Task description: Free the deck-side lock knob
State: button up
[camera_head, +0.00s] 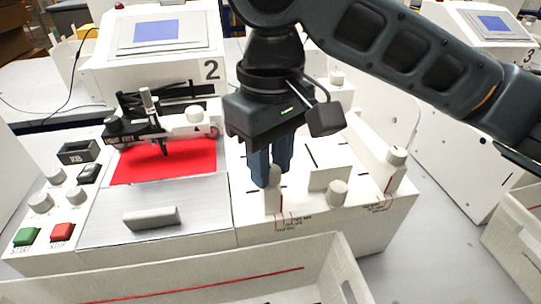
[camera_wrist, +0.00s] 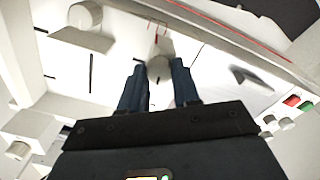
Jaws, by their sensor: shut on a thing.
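The deck-side lock knob, as I take it, is a small pale knob (camera_head: 273,176) on a white post (camera_head: 273,201) at the front of the machine's right section, near the grey deck (camera_head: 160,213). My gripper (camera_head: 272,174) points down and is shut on this knob. In the wrist view, the pale knob (camera_wrist: 158,69) sits between the two dark blue fingertips of my gripper (camera_wrist: 159,75). The fingers partly hide the knob in the head view. Red marks and small lettering are on the front edge beside the post; the lettering is too small to read.
Another knob (camera_head: 338,193) stands to the right, with a further knob (camera_head: 397,156) on the right-hand rail. A grey bar handle (camera_head: 151,218) lies on the deck. A pen carriage (camera_head: 155,123) spans the red sheet (camera_head: 167,163). A white open bin (camera_head: 200,285) stands in front.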

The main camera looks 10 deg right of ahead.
jog(key=n+p, duration=0.2)
jog(key=n, duration=0.2)
jog(key=shift+r, duration=0.2)
jog(key=n+p, duration=0.2)
jog(key=n, duration=0.2)
jog(key=shift+n, duration=0.4)
jog(key=n, duration=0.4)
jog(key=shift+f+p, duration=0.1)
jog(key=shift+p, duration=0.2)
jog(key=shift+n, duration=2)
jog(key=o, duration=1.1)
jog(key=shift+c, duration=0.2)
